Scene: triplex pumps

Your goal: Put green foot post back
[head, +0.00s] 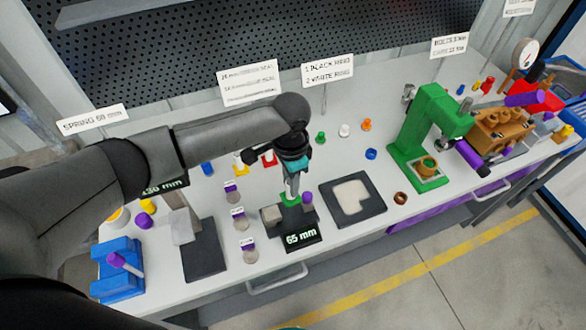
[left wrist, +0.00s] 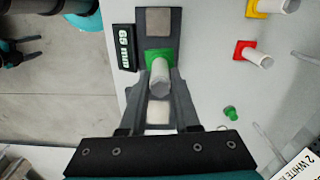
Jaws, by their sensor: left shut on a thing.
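The green foot post (left wrist: 158,72) has a square green foot and a pale grey cylinder. My left gripper (left wrist: 160,88) is shut on the cylinder, one finger on each side. In the head view the green foot (head: 290,200) is at the lower end, below my left gripper (head: 292,188). It is over the dark 65 mm stand (left wrist: 148,43), between two grey blocks. I cannot tell whether the foot touches the stand. The red foot post (left wrist: 253,54) and yellow foot post (left wrist: 272,7) stand to the side.
The dark tray with a pale inset (head: 371,208) lies right of the stand. A green press (head: 425,135) is further right. A small green piece (left wrist: 231,113) lies near the posts.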

